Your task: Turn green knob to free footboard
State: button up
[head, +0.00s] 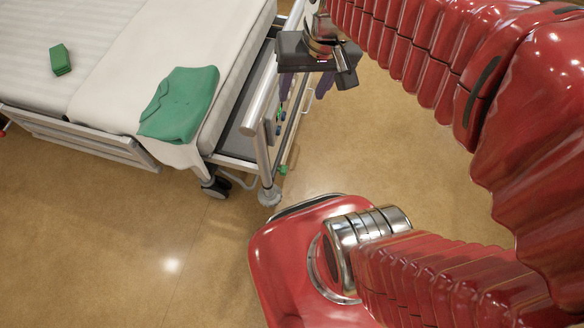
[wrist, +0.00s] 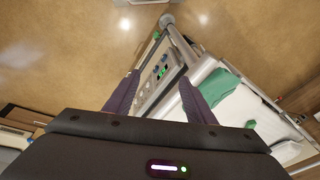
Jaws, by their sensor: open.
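A small green knob (head: 283,170) sits low at the near corner of the bed's footboard, just above the floor. A small green spot (wrist: 156,35) by the rail end in the wrist view may be the same knob. The footboard (head: 262,112) is a grey panel with a pale rail, upright at the bed's end; it also shows in the wrist view (wrist: 176,52). My gripper (head: 302,94) is open and empty, its purple fingers pointing down above and beside the footboard, well above the knob. In the wrist view my gripper (wrist: 159,78) spreads its fingers either side of the footboard's control panel.
The control panel (wrist: 160,75) has a green display and dark dials. A folded green cloth (head: 181,104) and a small green pad (head: 60,59) lie on the bed (head: 110,40). A castor (head: 214,187) stands under the bed corner. The floor right of the footboard is clear.

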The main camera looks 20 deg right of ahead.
aim_at(282, 170)
jog(key=w+d+f+m+g+y, duration=0.1)
jog(key=w+d+f+m+y, duration=0.2)
jog(key=f, duration=0.6)
jog(key=w+d+f+m+g+y, duration=0.1)
jog(key=d+f+m+y, duration=0.35)
jog(key=f, duration=0.45)
jog(key=w+d+f+m+g+y, duration=0.1)
jog(key=w+d+f+m+y, duration=0.2)
jog(key=f, duration=0.6)
jog(key=s+f+m+t+y, duration=0.1)
jog(key=s+f+m+t, duration=0.2)
jog(key=f, duration=0.5)
jog(key=s+f+m+t+y, duration=0.1)
jog(key=s+f+m+t, duration=0.2)
jog(key=f, duration=0.6)
jog(key=s+f+m+t+y, duration=0.1)
jog(key=s+f+m+t, duration=0.2)
jog(key=f, duration=0.6)
jog(key=m+t, duration=0.2)
jog(key=m, duration=0.1)
jog(key=shift+d+f, duration=0.2)
jog(key=shift+a, duration=0.1)
jog(key=x, duration=1.3)
jog(key=shift+w+a, duration=0.2)
jog(key=shift+a, duration=0.05)
